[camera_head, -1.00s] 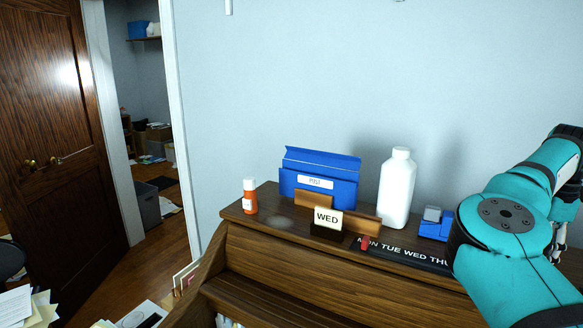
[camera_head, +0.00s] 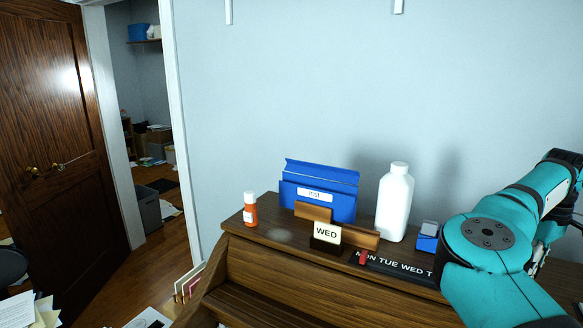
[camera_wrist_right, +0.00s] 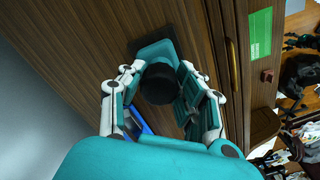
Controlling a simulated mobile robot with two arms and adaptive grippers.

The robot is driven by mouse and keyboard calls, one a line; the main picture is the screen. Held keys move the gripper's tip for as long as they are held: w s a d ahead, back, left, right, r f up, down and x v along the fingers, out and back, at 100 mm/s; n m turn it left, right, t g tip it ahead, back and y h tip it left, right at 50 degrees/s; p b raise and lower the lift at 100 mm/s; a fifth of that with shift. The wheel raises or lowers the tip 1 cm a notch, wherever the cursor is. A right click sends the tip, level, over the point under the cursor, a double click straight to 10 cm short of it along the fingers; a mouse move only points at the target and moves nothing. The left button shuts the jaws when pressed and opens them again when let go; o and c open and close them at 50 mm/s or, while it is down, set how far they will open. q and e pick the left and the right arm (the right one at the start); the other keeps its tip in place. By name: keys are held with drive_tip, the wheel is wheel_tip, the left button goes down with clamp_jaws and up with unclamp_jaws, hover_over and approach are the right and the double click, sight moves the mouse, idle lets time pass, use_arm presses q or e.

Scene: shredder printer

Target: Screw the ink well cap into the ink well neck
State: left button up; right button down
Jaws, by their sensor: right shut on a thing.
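In the right wrist view my right gripper (camera_wrist_right: 160,72) is shut on a round black cap (camera_wrist_right: 158,87), which I take to be the ink well cap. The squarish dark ink well (camera_wrist_right: 152,48), with a teal tint, shows just past the cap on the wooden desk top. The cap overlaps it in this view, so the neck is hidden and I cannot tell whether the two touch. In the head view my right arm comes in from the right and hides its gripper, the cap and the ink well. My left gripper is in neither view.
On the desk top (camera_head: 275,232) stand an orange bottle (camera_head: 250,211), a blue mail holder (camera_head: 318,190), a WED sign (camera_head: 327,235), a white bottle (camera_head: 395,203), a black weekday strip (camera_head: 395,267) and a blue item (camera_head: 428,237). A wall rises behind.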

drive_tip(key=shift+s+f, duration=0.15)
drive_tip(key=shift+f, duration=0.05)
drive_tip(key=shift+r+m+p, duration=0.1)
drive_tip(key=shift+m+p, duration=0.25)
drive_tip(key=shift+m, duration=0.85)
drive_tip(key=m, duration=0.3)
drive_tip(key=shift+s, duration=0.1)
drive_tip(key=m+p, duration=0.1)
drive_tip(key=m, duration=0.4)
drive_tip(key=shift+a+r, duration=0.1)
drive_tip(key=c, duration=1.2)
unclamp_jaws()
drive_tip(key=shift+m, duration=0.3)
drive_tip(key=o, duration=0.4)
